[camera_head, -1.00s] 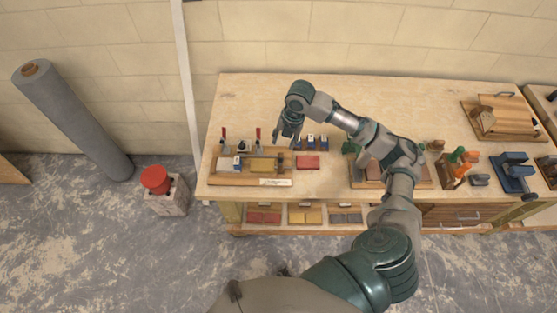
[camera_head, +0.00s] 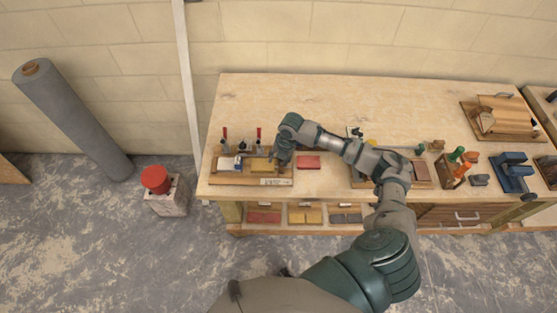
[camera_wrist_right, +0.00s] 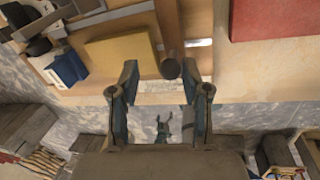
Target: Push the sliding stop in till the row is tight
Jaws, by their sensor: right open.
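The jig board (camera_head: 225,181) lies at the left front of the bench. On it a yellow block (camera_head: 262,165) and a blue-and-white block (camera_wrist_right: 68,68) lie in a row. The sliding stop (camera_wrist_right: 168,28) looks like a dark bar with a round knob at the right end of the row, beside the yellow block; I cannot tell whether they touch. My right gripper (camera_head: 281,157) is over the right end of the board. In the wrist view the right gripper (camera_wrist_right: 160,76) is open, its fingertips either side of the knob, with no grip on it. My left gripper is not in view.
A red block (camera_head: 308,162) lies on the bench right of the board. Red-handled clamps (camera_head: 259,134) stand behind the board. My right arm spans the bench and partly hides a tray (camera_head: 423,174). The back of the bench (camera_head: 390,95) is clear.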

